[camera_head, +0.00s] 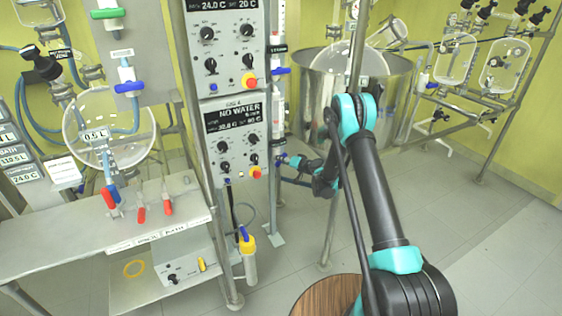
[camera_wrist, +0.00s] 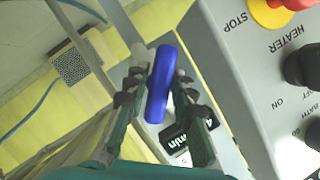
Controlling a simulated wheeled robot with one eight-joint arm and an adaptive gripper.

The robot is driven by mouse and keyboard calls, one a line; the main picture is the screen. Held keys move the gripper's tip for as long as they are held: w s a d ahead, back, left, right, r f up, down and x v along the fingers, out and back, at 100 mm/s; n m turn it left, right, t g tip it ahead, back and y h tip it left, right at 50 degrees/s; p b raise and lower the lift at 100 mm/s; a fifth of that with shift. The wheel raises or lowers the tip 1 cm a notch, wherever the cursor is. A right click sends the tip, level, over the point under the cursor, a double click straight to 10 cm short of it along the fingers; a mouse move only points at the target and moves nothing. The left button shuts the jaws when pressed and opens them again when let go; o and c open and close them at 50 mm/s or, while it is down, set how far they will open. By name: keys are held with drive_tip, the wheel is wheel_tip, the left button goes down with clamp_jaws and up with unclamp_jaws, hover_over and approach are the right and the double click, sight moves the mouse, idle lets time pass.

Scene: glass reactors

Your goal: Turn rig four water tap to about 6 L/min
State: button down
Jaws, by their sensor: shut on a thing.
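The tap's blue handle (camera_wrist: 162,84) stands upright in the middle of the wrist view, between the two fingers of my gripper (camera_wrist: 160,92). The fingers are shut on it, one on each side. In the head view my gripper (camera_head: 294,162) reaches left to the low blue tap (camera_head: 281,159) beside the control box. A dark label (camera_wrist: 182,138) with partly hidden text ending in "/min" shows behind the right finger. The control box display (camera_head: 234,116) reads "NO WATER". The pipe behind the handle is mostly hidden.
The control box (camera_wrist: 245,60) with a red stop button (camera_wrist: 292,4) and black knobs is close on the right in the wrist view. A steel vessel (camera_head: 388,98) and an upright pole (camera_head: 357,50) stand near my arm. Open floor lies at the right.

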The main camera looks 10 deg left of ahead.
drive_tip(key=shift+n+h, duration=0.6)
drive_tip(key=shift+n, duration=0.3)
drive_tip(key=shift+d, duration=0.1)
drive_tip(key=c, duration=1.4)
unclamp_jaws()
drive_tip(key=v, duration=0.7)
drive_tip(key=shift+s, duration=0.3)
drive_tip(key=shift+d+r, duration=0.1)
